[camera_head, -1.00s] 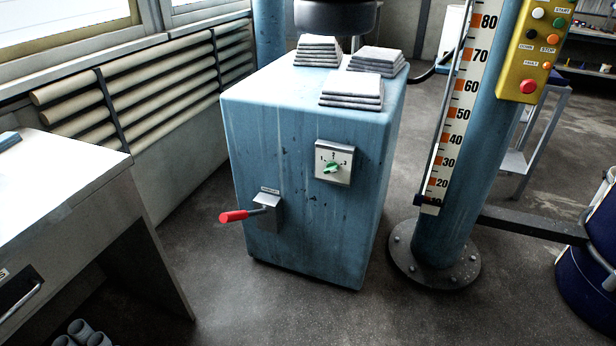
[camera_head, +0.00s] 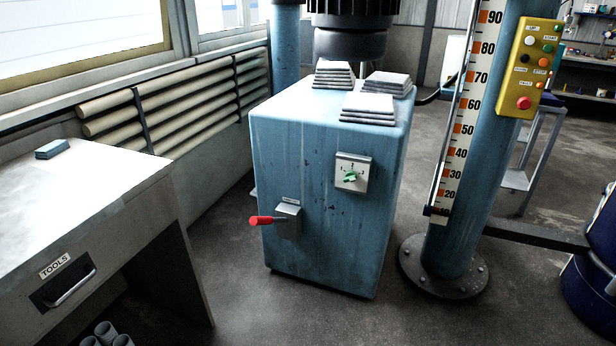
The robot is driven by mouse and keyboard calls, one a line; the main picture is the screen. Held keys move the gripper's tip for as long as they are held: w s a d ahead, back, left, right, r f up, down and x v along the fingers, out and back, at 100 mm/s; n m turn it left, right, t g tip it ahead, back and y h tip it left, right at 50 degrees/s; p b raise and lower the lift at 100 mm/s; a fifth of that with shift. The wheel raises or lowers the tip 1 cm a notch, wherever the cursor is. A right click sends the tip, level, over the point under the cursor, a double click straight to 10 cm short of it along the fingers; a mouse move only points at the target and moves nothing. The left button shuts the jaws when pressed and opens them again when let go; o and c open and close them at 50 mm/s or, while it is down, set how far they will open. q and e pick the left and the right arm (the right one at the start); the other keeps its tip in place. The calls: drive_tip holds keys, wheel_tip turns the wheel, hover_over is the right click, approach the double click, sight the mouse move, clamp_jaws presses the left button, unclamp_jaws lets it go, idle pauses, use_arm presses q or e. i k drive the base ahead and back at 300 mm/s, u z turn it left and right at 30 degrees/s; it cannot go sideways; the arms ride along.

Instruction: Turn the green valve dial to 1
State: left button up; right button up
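The green valve dial (camera_head: 351,176) sits on a pale square plate (camera_head: 353,186) on the front face of a blue machine cabinet (camera_head: 318,236). Marks run along the top of the plate, too small to read clearly now. The green knob appears tilted; I cannot tell exactly which mark it points to. Neither of my grippers is in view.
A red-handled lever (camera_head: 268,220) sticks out to the left, low on the cabinet front. A white desk (camera_head: 92,200) with a TOOLS drawer stands at left. A blue column (camera_head: 478,160) with a scale and yellow button box (camera_head: 531,68) stands at right. Grey floor lies in front.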

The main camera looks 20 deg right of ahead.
sight(350, 176)
drive_tip(key=u, duration=0.3)
drive_tip(key=i, duration=0.9)
drive_tip(key=z, duration=0.15)
